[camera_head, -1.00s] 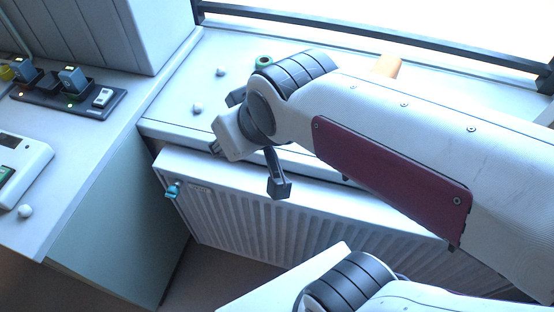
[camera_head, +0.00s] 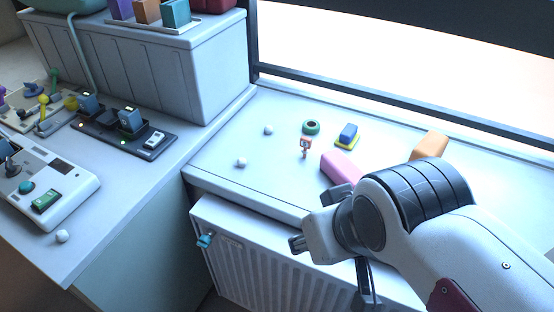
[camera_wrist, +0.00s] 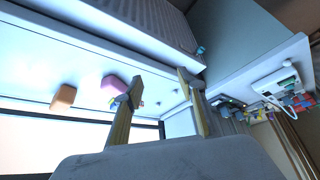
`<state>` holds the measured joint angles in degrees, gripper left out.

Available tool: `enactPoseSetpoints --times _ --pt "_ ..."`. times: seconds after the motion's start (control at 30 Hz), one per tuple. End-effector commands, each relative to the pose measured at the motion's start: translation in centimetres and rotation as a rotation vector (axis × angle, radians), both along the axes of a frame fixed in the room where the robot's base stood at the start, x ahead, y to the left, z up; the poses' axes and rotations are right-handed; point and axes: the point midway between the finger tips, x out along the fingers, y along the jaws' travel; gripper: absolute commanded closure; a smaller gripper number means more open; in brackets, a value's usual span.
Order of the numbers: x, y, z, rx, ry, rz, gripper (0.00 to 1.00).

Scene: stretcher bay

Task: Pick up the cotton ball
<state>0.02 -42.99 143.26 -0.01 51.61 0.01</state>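Three small white balls show in the head view, and I cannot tell which is the cotton ball. One white ball (camera_head: 268,131) lies at the back left of the windowsill and another white ball (camera_head: 241,162) lies nearer its front edge. A third white ball (camera_head: 62,236) lies on the left counter near its front edge. My gripper (camera_head: 354,242) is to the right of all three, by the sill's front edge and radiator, apart from them. In the wrist view, the fingers of my gripper (camera_wrist: 159,82) are spread with nothing held between them.
The sill (camera_head: 225,178) also holds a green ring (camera_head: 311,127), a small red figure (camera_head: 305,147), a blue-and-yellow block (camera_head: 347,134), a pink block (camera_head: 340,167) and an orange block (camera_head: 429,146). A radiator (camera_head: 250,262) stands below. The counter holds a charger strip (camera_head: 104,132) and a device (camera_head: 75,190).

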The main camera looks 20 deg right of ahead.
Motion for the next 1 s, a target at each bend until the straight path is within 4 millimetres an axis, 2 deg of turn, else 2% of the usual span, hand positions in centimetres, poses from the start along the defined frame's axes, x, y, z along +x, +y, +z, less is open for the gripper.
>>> enactPoseSetpoints --times 0.27,0.47,0.67,1.0 --pt "0.2 0.0 0.0 0.001 -0.002 0.0 0.6" --pt "1.8 0.1 -0.1 0.003 -0.02 0.003 0.6" --pt "5.4 0.4 -0.3 0.009 -0.066 0.006 0.6" --pt "12.9 1.0 -1.3 0.021 -0.169 0.01 0.6"
